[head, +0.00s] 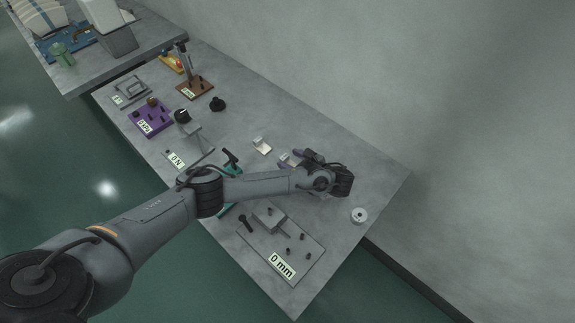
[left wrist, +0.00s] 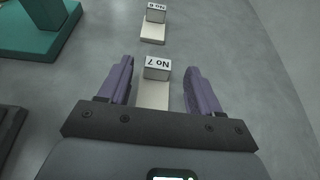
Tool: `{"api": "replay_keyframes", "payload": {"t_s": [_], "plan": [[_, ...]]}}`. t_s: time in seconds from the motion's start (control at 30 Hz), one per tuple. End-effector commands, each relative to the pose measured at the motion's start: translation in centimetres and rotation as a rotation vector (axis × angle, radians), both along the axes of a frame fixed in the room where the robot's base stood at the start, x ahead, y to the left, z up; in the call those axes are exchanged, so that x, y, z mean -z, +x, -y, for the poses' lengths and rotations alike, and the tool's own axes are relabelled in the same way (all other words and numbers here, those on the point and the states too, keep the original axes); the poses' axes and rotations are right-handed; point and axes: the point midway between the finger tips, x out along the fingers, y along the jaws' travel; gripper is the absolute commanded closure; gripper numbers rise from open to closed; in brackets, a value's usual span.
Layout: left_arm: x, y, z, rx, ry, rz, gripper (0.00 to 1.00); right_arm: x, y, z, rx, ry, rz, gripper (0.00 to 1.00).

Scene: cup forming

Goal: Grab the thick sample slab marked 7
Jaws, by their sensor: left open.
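The slab marked No 7 (left wrist: 154,94) is a pale piece with a raised labelled block at its far end. It lies on the grey table in the left wrist view. My left gripper (left wrist: 160,75) is open, with one purple finger on each side of the slab and visible gaps on both sides. The slab's near end is hidden behind the gripper body. In the head view my left gripper (head: 291,159) reaches over the table, and its fingers partly hide the slab there. My right gripper is not in view.
A similar slab marked No 6 (left wrist: 153,32) lies just beyond. A teal base (left wrist: 38,34) stands at the upper left. In the head view, a plate marked 0 mm (head: 300,262) lies near the front edge and a small round disc (head: 359,215) lies to the right.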

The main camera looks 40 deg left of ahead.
Motion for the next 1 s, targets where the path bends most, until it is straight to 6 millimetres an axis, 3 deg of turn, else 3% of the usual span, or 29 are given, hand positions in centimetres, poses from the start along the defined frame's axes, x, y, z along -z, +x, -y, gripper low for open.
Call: {"api": "replay_keyframes", "payload": {"t_s": [0.1,0.3,0.57,0.9,1.0], "plan": [[1.3,-0.2,-1.4,-0.001,0.001,0.001,0.36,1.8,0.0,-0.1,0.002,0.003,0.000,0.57],[1.5,-0.1,-3.0,-0.001,0.000,0.001,0.36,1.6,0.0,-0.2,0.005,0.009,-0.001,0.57],[1.6,-0.1,-3.2,0.000,-0.001,0.000,0.36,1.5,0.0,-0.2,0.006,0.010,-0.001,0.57],[1.6,-0.1,-3.2,0.000,-0.001,0.000,0.85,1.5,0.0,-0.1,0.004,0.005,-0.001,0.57],[1.6,-0.1,-3.2,-0.001,-0.001,0.000,0.88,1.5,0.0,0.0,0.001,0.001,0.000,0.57]]}}
